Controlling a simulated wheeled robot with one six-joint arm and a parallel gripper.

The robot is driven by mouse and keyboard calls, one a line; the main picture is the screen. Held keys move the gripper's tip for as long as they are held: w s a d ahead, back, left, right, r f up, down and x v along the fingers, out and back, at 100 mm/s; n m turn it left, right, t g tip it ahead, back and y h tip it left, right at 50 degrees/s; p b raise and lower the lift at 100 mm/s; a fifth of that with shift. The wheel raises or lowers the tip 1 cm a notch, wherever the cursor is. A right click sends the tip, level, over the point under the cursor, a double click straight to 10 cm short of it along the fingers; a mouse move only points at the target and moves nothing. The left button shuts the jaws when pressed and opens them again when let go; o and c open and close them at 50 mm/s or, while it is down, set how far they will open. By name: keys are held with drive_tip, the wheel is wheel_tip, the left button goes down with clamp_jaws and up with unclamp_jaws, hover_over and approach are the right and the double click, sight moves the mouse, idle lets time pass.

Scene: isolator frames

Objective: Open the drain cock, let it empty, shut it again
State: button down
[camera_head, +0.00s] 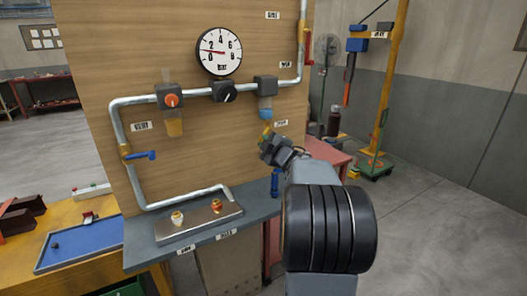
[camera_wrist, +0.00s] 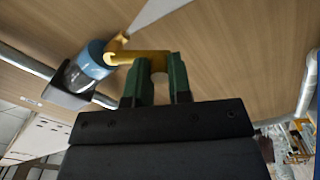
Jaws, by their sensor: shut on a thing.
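The drain cock is a brass-yellow piece (camera_wrist: 122,55) under a blue bowl (camera_wrist: 92,60) that hangs from a dark block on the pipe. In the head view the bowl (camera_head: 265,113) is at the right of the board, with the drain cock (camera_head: 267,131) just below it. My gripper (camera_wrist: 163,78) is shut on the cock's bent brass lever, with a green finger on each side of it. In the head view my gripper (camera_head: 269,146) is partly hidden by my own arm.
A gauge (camera_head: 219,51) and a dark regulator (camera_head: 223,91) sit left of the bowl. An orange-knobbed unit (camera_head: 171,99) and a blue-handled valve (camera_head: 140,155) are further left. A grey shelf (camera_head: 150,251) holds a plate with two fittings. Open floor lies to the right.

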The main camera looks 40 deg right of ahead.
drive_tip(key=shift+s+d+f+n+b, duration=0.1)
drive_tip(key=shift+d+f+n+b, duration=0.3)
drive_tip(key=shift+n+b, duration=0.75)
drive_tip(key=shift+s+d+f+n+b, duration=0.1)
drive_tip(key=shift+d+n+b, duration=0.65)
drive_tip(key=shift+n, duration=0.7)
drive_tip(key=shift+d+f+n+b, duration=0.2)
drive_tip(key=shift+d+n+b, duration=0.2)
drive_tip(key=shift+n+b, duration=0.75)
drive_tip(key=shift+n, duration=0.25)
drive_tip(key=c, duration=1.1)
unclamp_jaws()
drive_tip(key=shift+r, duration=0.1)
drive_tip(key=shift+o, duration=0.2)
drive_tip(key=s+a, duration=0.2)
drive_tip(key=s, duration=1.1)
drive_tip(key=shift+s+p, duration=0.3)
drive_tip(key=shift+s, duration=0.05)
drive_tip(key=shift+d, duration=0.1)
